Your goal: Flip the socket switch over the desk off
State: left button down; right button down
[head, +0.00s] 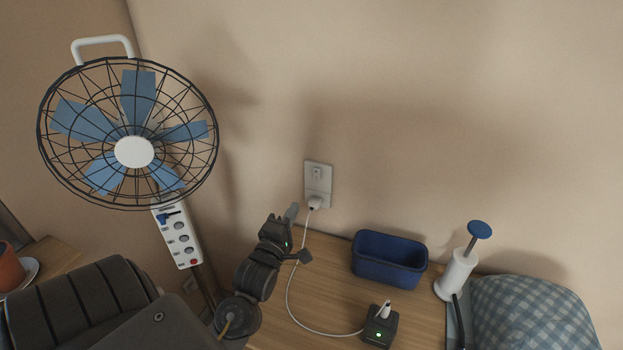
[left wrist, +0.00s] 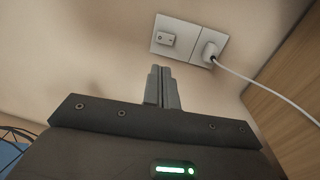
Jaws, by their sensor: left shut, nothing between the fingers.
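A white socket plate (head: 318,184) is on the wall above the wooden desk (head: 272,333). Its small switch (head: 317,173) is in the upper half, and a white plug with a cable (head: 314,203) sits in the lower half. In the left wrist view the switch (left wrist: 166,40) is left of the plug (left wrist: 209,50). My left gripper (head: 292,212) is shut and empty, just below and left of the plate in the head view. In the left wrist view its fingertips (left wrist: 161,70) point at the plate, apart from it as far as I can tell. My right gripper is not in view.
A fan (head: 134,152) stands at the left. A checked cushion (head: 532,315) is at the right. The wall around the plate is clear.

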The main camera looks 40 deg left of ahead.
pick_arm(q)
jog(key=p, duration=0.4)
send_near(315, 172)
jog(key=x, duration=0.5)
jog(key=shift+w+r, duration=0.15)
jog(key=shift+r, duration=0.05)
jog(key=shift+p+x, duration=0.45)
jog(key=shift+x, duration=0.3)
jog(key=shift+f, duration=0.15)
